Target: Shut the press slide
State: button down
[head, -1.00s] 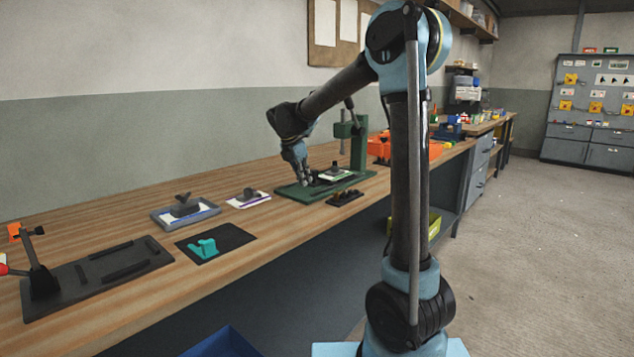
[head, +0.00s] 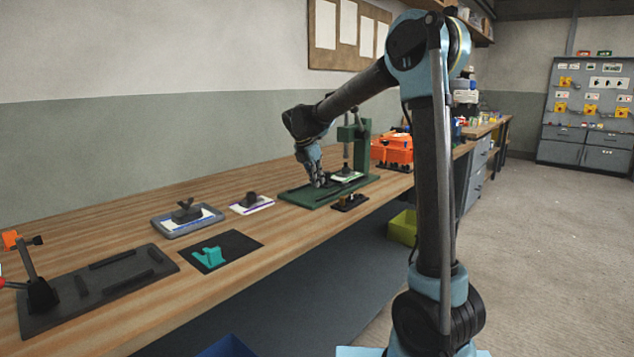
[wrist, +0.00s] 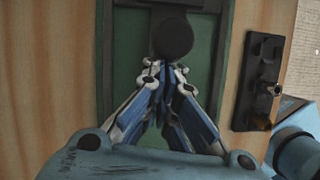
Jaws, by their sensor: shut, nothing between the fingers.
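The green press (head: 362,148) stands on the bench with a long green base (head: 302,196). Its slide (head: 347,176), with a pale pad on top, lies on the base by the column, under the ram. My gripper (head: 319,183) is low over the left part of the base, just left of the slide, pointing down. In the wrist view my gripper (wrist: 166,68) is shut and empty. Its tips are right behind a dark round knob (wrist: 172,38), in line with the green base. Whether they touch the knob is hard to tell.
A small black fixture (head: 350,202) lies at the bench edge in front of the press. An orange box (head: 392,148) stands right of it. To the left are a grey tray (head: 163,228), a black mat with a teal part (head: 208,255), and a black plate (head: 75,318).

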jog(key=shift+w+d+r, duration=0.1)
jog(key=shift+w+d, duration=0.1)
jog(key=shift+w, duration=0.05)
jog(key=s+a, duration=0.3)
jog(key=shift+s+a+r, duration=0.15)
jog(key=shift+s+a, duration=0.05)
jog(key=shift+a, duration=0.05)
jog(key=v, duration=0.8)
jog(key=s+d+f+m+g+y, duration=0.1)
jog(key=s+d+f+m, duration=0.2)
jog(key=s+d+m, duration=0.7)
jog(key=s+d+f+m+y, duration=0.1)
jog(key=s+d+f+m, duration=0.15)
jog(key=s+d, duration=0.75)
jog(key=s+d+f+m+y, duration=0.1)
jog(key=s+d+f+m, duration=1.2)
jog(key=f, duration=0.4)
jog(key=shift+s+m, duration=0.65)
jog(key=shift+s, duration=0.3)
